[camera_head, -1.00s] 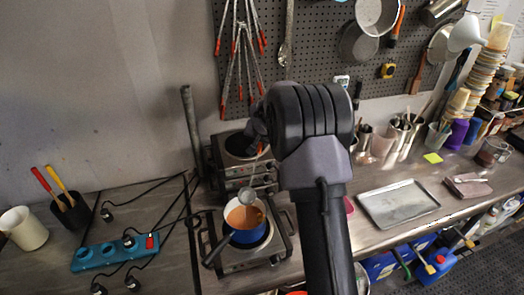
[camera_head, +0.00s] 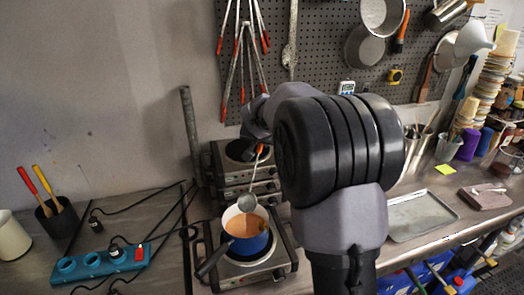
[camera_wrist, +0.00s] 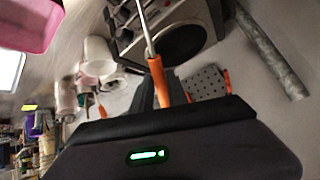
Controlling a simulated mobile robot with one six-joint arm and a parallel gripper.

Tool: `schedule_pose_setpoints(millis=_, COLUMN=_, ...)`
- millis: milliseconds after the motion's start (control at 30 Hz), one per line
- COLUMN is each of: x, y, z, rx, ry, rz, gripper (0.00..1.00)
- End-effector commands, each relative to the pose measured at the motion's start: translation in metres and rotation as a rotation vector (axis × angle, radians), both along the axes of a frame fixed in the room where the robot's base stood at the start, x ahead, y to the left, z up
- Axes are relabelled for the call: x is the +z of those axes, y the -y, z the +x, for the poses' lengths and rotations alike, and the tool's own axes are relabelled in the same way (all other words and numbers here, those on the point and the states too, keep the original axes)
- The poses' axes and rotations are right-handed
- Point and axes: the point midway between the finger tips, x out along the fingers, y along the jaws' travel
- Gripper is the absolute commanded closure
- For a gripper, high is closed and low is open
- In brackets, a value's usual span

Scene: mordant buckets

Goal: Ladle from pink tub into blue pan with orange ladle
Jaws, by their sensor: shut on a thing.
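The blue pan (camera_head: 262,243), with an orange-brown liquid (camera_head: 246,225) inside, sits on the lower hotplate in the head view. My gripper (camera_head: 261,150) is shut on the orange handle of the orange ladle (camera_wrist: 158,80), which shows clearly in the wrist view. The ladle hangs down, and its metal bowl (camera_head: 247,202) appears at the pan's far rim in the head view. I cannot tell its exact height or what it holds. The pink tub (camera_wrist: 28,24) shows at the upper left of the wrist view; my arm hides it in the head view.
A second hotplate (camera_head: 232,180) stands behind the pan. A blue power strip (camera_head: 100,262) with cables and a black cup (camera_head: 58,217) lie left. A metal tray (camera_head: 425,212) is right. Tools hang on the pegboard (camera_head: 330,45) behind.

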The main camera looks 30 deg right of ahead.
Motion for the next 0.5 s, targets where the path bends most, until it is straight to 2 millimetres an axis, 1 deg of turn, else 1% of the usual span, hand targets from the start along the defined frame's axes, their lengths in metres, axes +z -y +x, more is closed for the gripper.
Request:
schedule_pose_setpoints(millis=33, x=-0.003, y=-0.001, z=0.0, rx=0.0, ry=0.009, rz=-0.005, gripper=1.0)
schedule_pose_setpoints(millis=500, x=0.008, y=-0.01, z=-0.01, rx=0.0, ry=0.066, rz=-0.062, gripper=1.0)
